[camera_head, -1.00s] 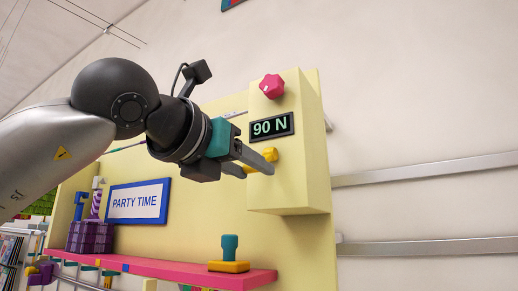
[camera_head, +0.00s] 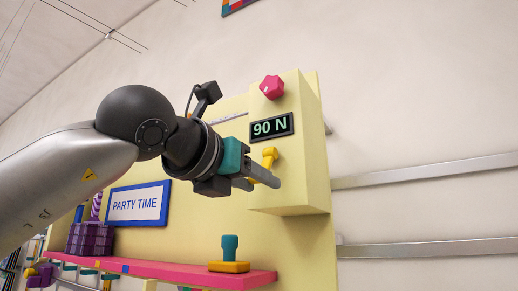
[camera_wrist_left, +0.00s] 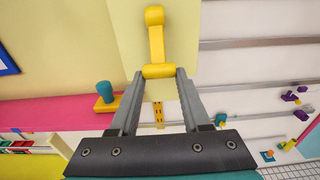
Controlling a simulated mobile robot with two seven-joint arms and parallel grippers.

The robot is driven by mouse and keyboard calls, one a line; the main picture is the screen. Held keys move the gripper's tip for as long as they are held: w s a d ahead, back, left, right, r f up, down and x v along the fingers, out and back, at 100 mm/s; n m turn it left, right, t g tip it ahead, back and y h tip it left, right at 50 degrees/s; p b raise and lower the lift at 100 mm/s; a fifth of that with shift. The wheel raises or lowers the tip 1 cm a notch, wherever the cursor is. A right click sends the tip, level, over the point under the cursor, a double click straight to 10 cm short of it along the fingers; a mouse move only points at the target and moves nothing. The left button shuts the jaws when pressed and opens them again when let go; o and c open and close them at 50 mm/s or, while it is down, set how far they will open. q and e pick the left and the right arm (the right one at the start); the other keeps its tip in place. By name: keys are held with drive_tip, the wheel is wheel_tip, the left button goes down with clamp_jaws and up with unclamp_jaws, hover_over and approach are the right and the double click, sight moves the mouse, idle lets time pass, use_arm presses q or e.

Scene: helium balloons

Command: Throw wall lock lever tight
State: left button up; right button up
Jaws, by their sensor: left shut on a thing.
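The yellow lock lever (camera_head: 269,157) is on the front of a cream box (camera_head: 297,190) on the wall panel. In the left wrist view the lever (camera_wrist_left: 156,42) runs from a rounded top end down to a crossbar handle. My left gripper (camera_head: 265,178) is at the lever's lower end. In the wrist view my left gripper (camera_wrist_left: 161,73) has its fingers on either side of the handle, shut on it. Part of the lever's lower end is hidden behind the fingers in the head view. My right gripper is not in view.
Above the lever are a "90 N" display (camera_head: 272,128) and a pink knob (camera_head: 271,87). Below is a pink shelf (camera_head: 150,271) with a teal and yellow stamp-like block (camera_head: 229,254). A "PARTY TIME" sign (camera_head: 139,205) hangs left. Metal rails (camera_head: 430,171) cross the right wall.

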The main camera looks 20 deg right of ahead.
sight(275, 198)
use_arm(q)
drive_tip(key=shift+w+d+f, duration=0.2)
drive_tip(key=shift+d+f, duration=0.1)
drive_tip(key=shift+w+d+f, duration=0.25)
drive_tip(key=shift+w+d, duration=0.15)
drive_tip(key=shift+d, duration=0.1)
idle(0.4)
drive_tip(key=shift+w+d+f, duration=0.15)
drive_tip(key=shift+w+d, duration=0.25)
drive_tip(key=shift+d, duration=0.1)
drive_tip(key=o, duration=1.2)
